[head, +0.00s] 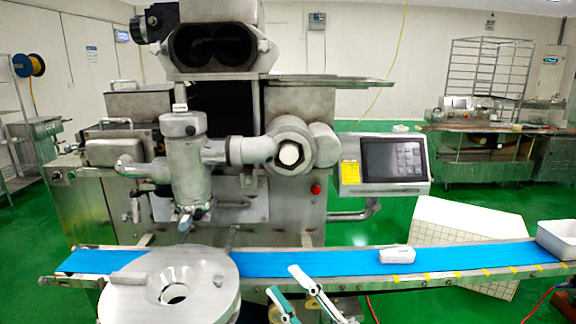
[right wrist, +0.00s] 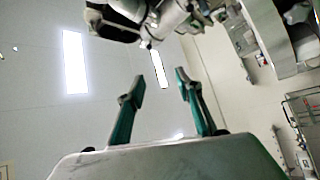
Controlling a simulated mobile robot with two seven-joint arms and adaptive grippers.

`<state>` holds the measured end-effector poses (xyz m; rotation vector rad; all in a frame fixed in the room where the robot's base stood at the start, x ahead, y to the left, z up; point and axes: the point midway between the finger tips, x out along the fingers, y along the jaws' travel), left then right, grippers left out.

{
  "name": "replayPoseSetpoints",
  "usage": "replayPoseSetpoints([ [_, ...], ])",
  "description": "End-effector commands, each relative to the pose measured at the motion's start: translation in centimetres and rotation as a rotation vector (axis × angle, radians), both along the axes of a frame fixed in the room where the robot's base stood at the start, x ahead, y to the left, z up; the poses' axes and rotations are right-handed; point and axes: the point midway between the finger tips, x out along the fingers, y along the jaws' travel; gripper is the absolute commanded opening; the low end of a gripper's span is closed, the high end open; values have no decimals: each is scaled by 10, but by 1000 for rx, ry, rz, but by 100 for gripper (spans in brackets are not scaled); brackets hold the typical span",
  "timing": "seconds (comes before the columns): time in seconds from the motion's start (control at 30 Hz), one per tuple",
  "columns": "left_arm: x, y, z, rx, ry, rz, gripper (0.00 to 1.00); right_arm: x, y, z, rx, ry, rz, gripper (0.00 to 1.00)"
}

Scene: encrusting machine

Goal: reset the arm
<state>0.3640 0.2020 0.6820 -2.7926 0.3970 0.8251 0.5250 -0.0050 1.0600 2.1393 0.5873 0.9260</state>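My right gripper (head: 280,279) is at the bottom middle of the head view, in front of the conveyor's near edge. Its two teal-and-pale fingers are spread apart with nothing between them. The right wrist view also shows the open, empty fingers (right wrist: 160,77), with a pale wall or ceiling and light strips behind. My left gripper does not show in the head view. The task names no object.
A blue conveyor belt (head: 330,262) crosses in front of the metal encrusting machine (head: 288,105). A white rounded item (head: 396,254) lies on the belt. A grey funnel disc (head: 206,275) stands at front left. A white bin (head: 560,238) is at the belt's right end.

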Motion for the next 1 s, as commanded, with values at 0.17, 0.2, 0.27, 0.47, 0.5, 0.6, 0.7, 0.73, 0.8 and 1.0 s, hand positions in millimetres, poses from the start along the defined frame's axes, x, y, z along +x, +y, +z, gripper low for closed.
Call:
replayPoseSetpoints([
  [0.17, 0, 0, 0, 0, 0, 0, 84, 1, -59, -115, 102, 411, -144, 35],
  [0.2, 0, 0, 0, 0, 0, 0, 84, -3, -72, -139, 122, 492, -174, 35],
  [0.27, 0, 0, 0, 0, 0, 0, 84, -13, -90, -175, 150, 610, -220, 35],
  [0.47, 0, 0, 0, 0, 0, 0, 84, -71, -146, -286, 236, 969, -368, 35],
  [0.5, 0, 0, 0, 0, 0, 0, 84, -86, -155, -304, 251, 1031, -395, 35],
  [0.6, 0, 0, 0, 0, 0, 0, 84, -118, -175, -340, 282, 1157, -454, 35],
  [0.7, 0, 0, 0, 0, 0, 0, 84, -143, -188, -363, 303, 1243, -496, 35],
  [0.73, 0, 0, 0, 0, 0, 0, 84, -148, -191, -367, 307, 1260, -505, 35],
  [0.8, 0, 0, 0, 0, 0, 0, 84, -157, -195, -375, 316, 1291, -519, 35],
  [1.0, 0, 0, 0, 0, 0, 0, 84, -162, -198, -379, 319, 1307, -528, 35],
])
